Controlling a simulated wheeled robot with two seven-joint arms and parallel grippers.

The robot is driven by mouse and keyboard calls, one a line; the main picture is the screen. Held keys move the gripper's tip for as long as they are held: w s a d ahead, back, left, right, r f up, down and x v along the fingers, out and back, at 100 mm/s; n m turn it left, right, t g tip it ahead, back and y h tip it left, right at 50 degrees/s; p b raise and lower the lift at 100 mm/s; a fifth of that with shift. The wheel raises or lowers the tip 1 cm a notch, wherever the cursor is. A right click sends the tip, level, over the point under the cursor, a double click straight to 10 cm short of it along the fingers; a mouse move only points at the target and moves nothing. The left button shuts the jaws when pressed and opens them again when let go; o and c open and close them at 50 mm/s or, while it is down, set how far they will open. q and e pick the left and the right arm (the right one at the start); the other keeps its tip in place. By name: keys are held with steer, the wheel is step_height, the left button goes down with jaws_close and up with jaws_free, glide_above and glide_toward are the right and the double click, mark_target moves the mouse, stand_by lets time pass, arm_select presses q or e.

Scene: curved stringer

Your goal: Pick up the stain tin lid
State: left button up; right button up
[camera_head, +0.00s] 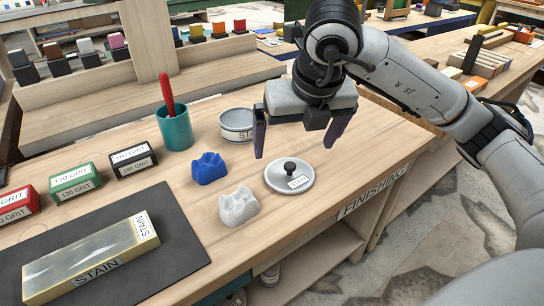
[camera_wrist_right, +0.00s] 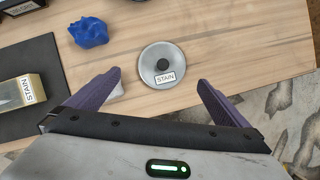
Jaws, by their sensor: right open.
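The stain tin lid (camera_head: 289,179) is a round grey metal disc with a dark knob and a white STAIN label. It lies flat on the wooden workbench near its front edge. It also shows in the right wrist view (camera_wrist_right: 161,57), beyond and between the fingertips. My right gripper (camera_head: 301,146) is open and empty, above and a little behind the lid, with its purple fingers apart. In the right wrist view the open right gripper (camera_wrist_right: 158,78) has one finger on each side. The open stain tin (camera_head: 237,125) stands behind the lid. My left gripper is not in view.
A white crumpled rag (camera_head: 238,206) and a blue one (camera_head: 209,168) lie left of the lid. A teal cup (camera_head: 176,130) with a red-handled tool stands behind. Labelled grit blocks (camera_head: 75,182) and a STAIN block (camera_head: 92,264) on a dark mat are further left.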

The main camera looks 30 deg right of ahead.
mark_target(291, 166)
steer(key=x, duration=0.4)
steer(key=shift+w+d, duration=0.1)
steer(key=shift+d, duration=0.15)
steer(key=shift+w+f, duration=0.2)
steer(key=shift+f, duration=0.4)
steer(key=x, duration=0.4)
steer(key=shift+s+d+f+b, duration=0.2)
steer(key=shift+f+b, duration=0.05)
steer(key=shift+b, duration=0.1)
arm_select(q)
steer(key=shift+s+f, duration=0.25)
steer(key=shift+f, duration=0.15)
arm_select(e)
steer(key=shift+w+f, duration=0.1)
steer(key=shift+f, duration=0.05)
steer(key=c, duration=0.8)
